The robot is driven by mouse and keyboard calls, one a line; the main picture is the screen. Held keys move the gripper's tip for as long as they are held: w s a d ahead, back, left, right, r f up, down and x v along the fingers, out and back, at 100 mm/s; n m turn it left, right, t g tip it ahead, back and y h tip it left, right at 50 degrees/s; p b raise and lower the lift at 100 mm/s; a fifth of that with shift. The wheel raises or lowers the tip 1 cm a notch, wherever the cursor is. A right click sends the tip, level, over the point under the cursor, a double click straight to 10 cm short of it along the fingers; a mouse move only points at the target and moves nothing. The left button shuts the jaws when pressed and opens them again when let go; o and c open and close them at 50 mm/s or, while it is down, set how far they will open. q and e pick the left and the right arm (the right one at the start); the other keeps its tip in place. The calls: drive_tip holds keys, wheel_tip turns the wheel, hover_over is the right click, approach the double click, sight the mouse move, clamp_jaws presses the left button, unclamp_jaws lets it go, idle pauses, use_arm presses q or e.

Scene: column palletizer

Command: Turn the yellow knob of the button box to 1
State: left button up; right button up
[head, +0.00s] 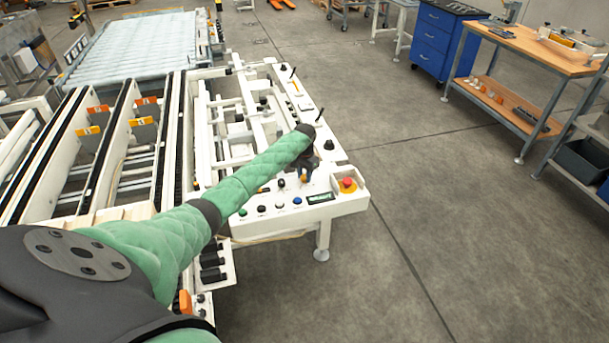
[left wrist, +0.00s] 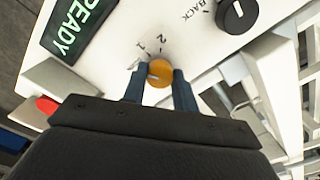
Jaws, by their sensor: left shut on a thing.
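The button box (head: 268,222) is a white panel at the near end of the machine. In the left wrist view its yellow knob (left wrist: 159,72) sits between the two dark fingers of my left gripper (left wrist: 160,88), which is shut on it. The marks 1 and 2 are printed above the knob; its white pointer line is partly hidden, so I cannot tell its exact setting. In the head view my left gripper (head: 306,174) is over the panel and mostly hides the knob. My right gripper is not in view.
A display reading READY (left wrist: 75,25) and a black knob (left wrist: 237,14) marked BACK flank the yellow knob. A red emergency button (head: 347,185) is at the panel's right corner. Coloured buttons line the front edge. A workbench (head: 540,50) stands right across clear floor.

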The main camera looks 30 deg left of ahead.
use_arm(q)
drive_tip(key=shift+a+m, duration=0.1)
drive_tip(key=shift+m, duration=0.7)
drive_tip(key=shift+r+m, duration=0.1)
drive_tip(key=shift+m, duration=1.8)
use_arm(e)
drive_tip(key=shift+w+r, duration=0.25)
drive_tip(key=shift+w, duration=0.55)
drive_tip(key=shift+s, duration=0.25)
use_arm(q)
drive_tip(key=o, duration=1)
drive_tip(key=shift+c, duration=0.2)
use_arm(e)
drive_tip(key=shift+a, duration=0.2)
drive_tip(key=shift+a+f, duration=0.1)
